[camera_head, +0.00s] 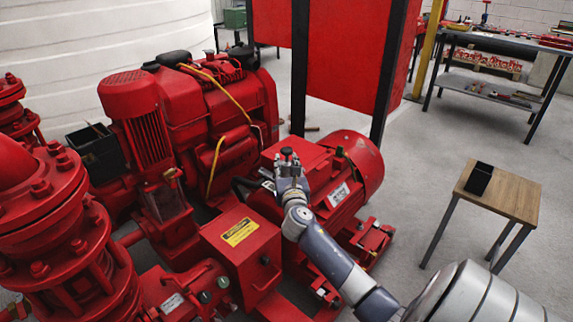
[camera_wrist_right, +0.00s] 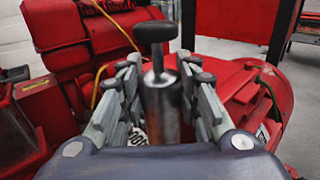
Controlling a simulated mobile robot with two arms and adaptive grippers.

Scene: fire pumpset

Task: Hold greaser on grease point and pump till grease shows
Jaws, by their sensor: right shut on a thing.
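The greaser (camera_wrist_right: 162,95) is a silver cylinder with a black T-shaped handle on top. It stands roughly upright between the fingers of my right gripper (camera_wrist_right: 160,108), which is shut on it. In the head view my right gripper (camera_head: 290,170) is above the red motor (camera_head: 362,160), with the greaser's black top (camera_head: 287,153) showing above the fingers. The greaser's lower end is hidden by the gripper, and I cannot tell whether it touches anything. I cannot pick out the grease point. My left gripper is not in view.
Red pump pipework (camera_head: 75,235) fills the left, beside the red engine (camera_head: 205,95). A red box with a yellow label (camera_head: 240,232) is left of my right arm. A small wooden table (camera_head: 510,198) with a black holder (camera_head: 479,179) stands right, with clear floor around.

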